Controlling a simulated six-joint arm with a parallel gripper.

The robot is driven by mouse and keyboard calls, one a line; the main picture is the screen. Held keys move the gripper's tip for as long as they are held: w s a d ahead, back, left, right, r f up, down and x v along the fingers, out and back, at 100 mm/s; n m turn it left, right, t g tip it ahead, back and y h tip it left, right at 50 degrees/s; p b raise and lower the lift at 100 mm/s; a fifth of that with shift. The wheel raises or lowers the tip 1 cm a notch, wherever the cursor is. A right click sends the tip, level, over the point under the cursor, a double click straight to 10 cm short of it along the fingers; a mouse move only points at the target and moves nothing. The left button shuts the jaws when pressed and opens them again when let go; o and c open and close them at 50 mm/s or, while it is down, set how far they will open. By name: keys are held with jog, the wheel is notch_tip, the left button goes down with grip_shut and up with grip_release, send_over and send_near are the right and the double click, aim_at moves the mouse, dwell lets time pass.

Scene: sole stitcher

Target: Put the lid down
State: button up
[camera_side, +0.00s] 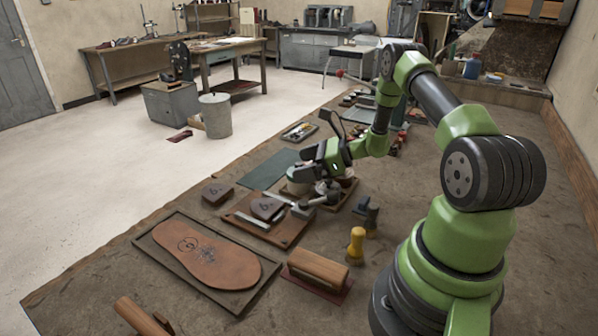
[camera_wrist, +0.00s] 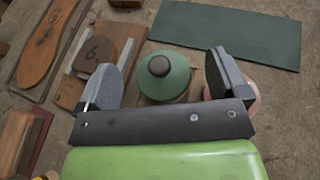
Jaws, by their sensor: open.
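A round green lid (camera_wrist: 165,84) with a dark knob on top shows in the wrist view, below and between my fingers. My gripper (camera_wrist: 162,72) is open, with one grey-padded finger on each side of the lid and a gap to each. What lies under the lid is hidden. A pink round thing (camera_wrist: 251,96) is partly hidden behind the right finger in the wrist view.
A wooden board with a block marked 6 (camera_wrist: 95,50) lies left of the lid. A green mat (camera_wrist: 228,36) lies beyond it. In the side view a leather sole (camera_side: 207,255) rests in a tray, near a wooden-handled brush (camera_side: 318,268) and a yellow-handled tool (camera_side: 356,243).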

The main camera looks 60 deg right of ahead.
jog(key=shift+x, duration=0.9)
jog(key=shift+c, duration=0.3)
jog(key=c, duration=1)
